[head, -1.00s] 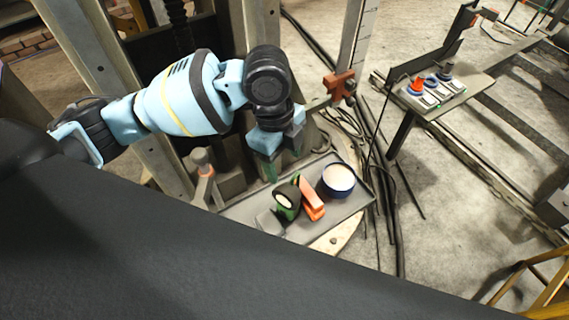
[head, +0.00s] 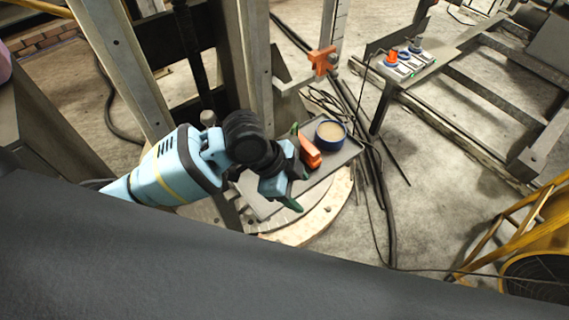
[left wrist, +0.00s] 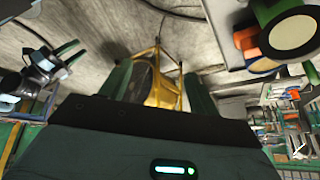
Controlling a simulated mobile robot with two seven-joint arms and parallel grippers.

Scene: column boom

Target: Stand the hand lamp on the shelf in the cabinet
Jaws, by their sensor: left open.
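My left gripper (head: 296,188) is open and empty over the near side of the grey tray (head: 350,150); its two dark green fingers stand apart in the left wrist view (left wrist: 158,85). The hand lamp seems to be the green and black thing with a round pale lens (left wrist: 293,34) at the upper right of the left wrist view, beside the fingers and not between them. In the head view my gripper hides most of it; a green bit (head: 295,128) shows behind. I cannot clearly make out the cabinet or its shelf.
An orange tool (head: 310,152) and a blue-rimmed bowl (head: 330,134) lie in the tray. Steel posts (head: 256,70) stand behind my arm. A side table (head: 408,66) with controls is at the back right, a yellow frame (head: 520,235) at the right. Cables lie on the floor.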

